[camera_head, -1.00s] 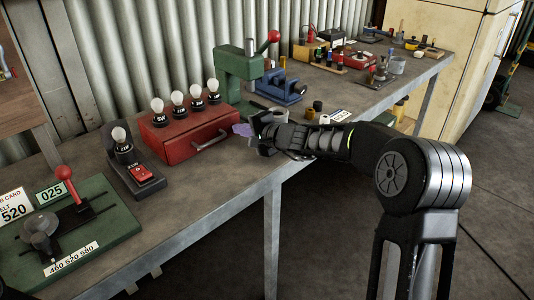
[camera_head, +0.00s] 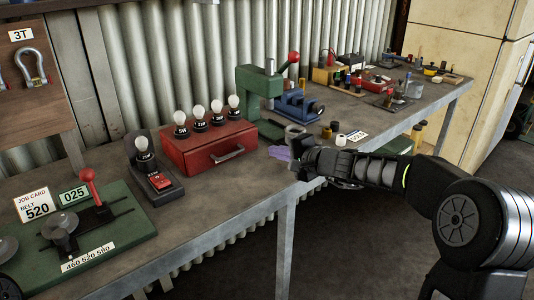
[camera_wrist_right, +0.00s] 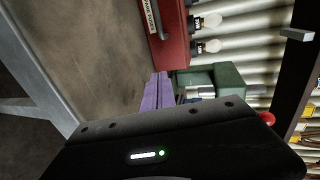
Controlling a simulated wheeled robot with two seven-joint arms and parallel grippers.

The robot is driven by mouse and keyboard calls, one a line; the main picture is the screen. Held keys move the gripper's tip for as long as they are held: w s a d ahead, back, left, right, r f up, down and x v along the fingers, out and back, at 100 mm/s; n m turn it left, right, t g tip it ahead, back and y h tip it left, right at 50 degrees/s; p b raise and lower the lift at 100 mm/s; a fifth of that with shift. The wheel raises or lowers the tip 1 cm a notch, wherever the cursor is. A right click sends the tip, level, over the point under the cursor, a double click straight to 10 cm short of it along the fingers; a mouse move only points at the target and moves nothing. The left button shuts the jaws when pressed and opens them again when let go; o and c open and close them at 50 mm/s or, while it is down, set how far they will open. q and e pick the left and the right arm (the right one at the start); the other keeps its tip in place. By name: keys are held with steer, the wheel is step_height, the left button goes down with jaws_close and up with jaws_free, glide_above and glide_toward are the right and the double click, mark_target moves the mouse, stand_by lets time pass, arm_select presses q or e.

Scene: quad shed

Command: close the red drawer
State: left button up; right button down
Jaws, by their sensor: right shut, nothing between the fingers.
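The red drawer (camera_head: 212,157) is the front of a red box on the workbench, with a grey bar handle (camera_head: 229,156) and several bulbs on top. Its front looks flush with the box or nearly so; I cannot tell for certain. The box also shows in the right wrist view (camera_wrist_right: 172,38), at the top, with its handle (camera_wrist_right: 152,18). My right gripper (camera_head: 280,153), with purple fingertips, is shut and empty just right of the drawer front, apart from it. The fingers show in the right wrist view (camera_wrist_right: 157,92).
A black stand with a bulb and red switch (camera_head: 160,181) is left of the box. A green press (camera_head: 262,88) with a red knob and a blue vise (camera_head: 299,104) stand behind my right gripper. A green fixture (camera_head: 95,225) lies at the front left. The bench before the drawer is clear.

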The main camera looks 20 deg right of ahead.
arm_select(q)
steer(key=shift+f, duration=0.2)
arm_select(e)
steer(key=v, duration=0.5)
steer(key=shift+s+d, duration=0.1)
steer(key=shift+s, duration=0.2)
